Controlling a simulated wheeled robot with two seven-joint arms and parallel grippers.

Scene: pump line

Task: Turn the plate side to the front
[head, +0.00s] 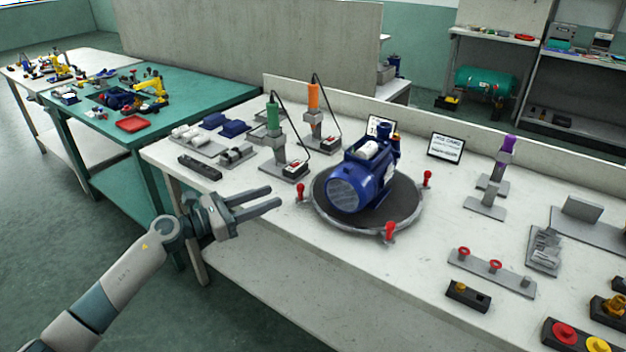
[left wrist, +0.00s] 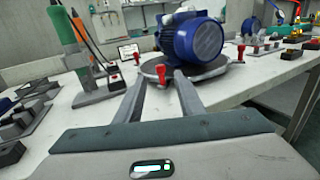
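A blue pump motor (head: 363,176) lies on a dark round turntable (head: 398,205) on the white bench. Its ribbed round end faces front left in the head view. Red-handled clamps (head: 390,230) stand around the turntable's rim. My left gripper (head: 276,197) is open and empty, just left of the turntable and near the bench's front edge. I cannot make out the plate side. My right gripper is not in view.
Green (head: 273,117) and orange (head: 313,97) tools stand on holders behind and left of the turntable. A sign (head: 445,147) stands behind it. A rack with red rings (head: 495,267) and push buttons (head: 564,333) are at the right. The bench front before the turntable is clear.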

